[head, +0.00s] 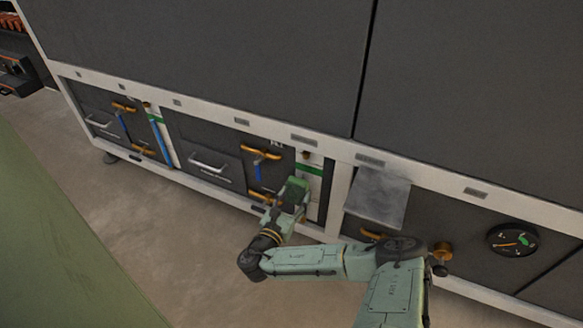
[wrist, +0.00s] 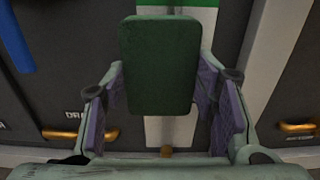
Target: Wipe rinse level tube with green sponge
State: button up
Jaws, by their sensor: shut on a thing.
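My gripper (head: 292,203) is shut on the green sponge (head: 297,190), in front of the washer's lower panel. In the wrist view the sponge (wrist: 159,62) stands upright between the fingers (wrist: 161,88), its broad face toward the camera. Behind it is a pale vertical level-tube strip (wrist: 172,132) with a green band (wrist: 205,16). The same strip (head: 312,158) shows in the head view, its lower part hidden by the sponge and gripper. I cannot tell whether the sponge touches it. A second strip with a blue tube (head: 161,141) is further left. No readable label shows which is the rinse tube.
Orange valve handles (head: 261,153) and a silver drawer handle (head: 208,163) protrude left of the gripper. A grey metal flap (head: 378,196) juts out to the right, with a round gauge (head: 513,239) beyond. The floor (head: 150,220) in front is clear.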

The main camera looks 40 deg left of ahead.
aim_at(298, 188)
jog(key=d+p, duration=0.1)
jog(key=w+d+p, duration=0.1)
jog(key=d, duration=0.1)
jog(key=shift+d+r, duration=0.1)
jog(key=shift+s+a+r, duration=0.1)
jog(key=shift+s+a, duration=0.05)
jog(key=shift+a, duration=0.9)
jog(key=shift+s+a, duration=0.15)
jog(key=shift+a, duration=0.9)
jog(key=c, duration=0.3)
notch_tip(298, 188, up, 3)
jog(key=p, duration=0.4)
jog(key=shift+r, duration=0.1)
jog(key=shift+w+d+r+p, duration=0.1)
jog(key=shift+w+d+p, duration=0.1)
jog(key=shift+d+p, duration=0.6)
jog(key=shift+w+d+f+p, duration=0.1)
jog(key=shift+d+p, duration=0.3)
jog(key=shift+d, duration=0.3)
jog(key=shift+w+d+f+p, duration=0.1)
jog(key=shift+d+p, duration=0.25)
jog(key=shift+d, duration=0.35)
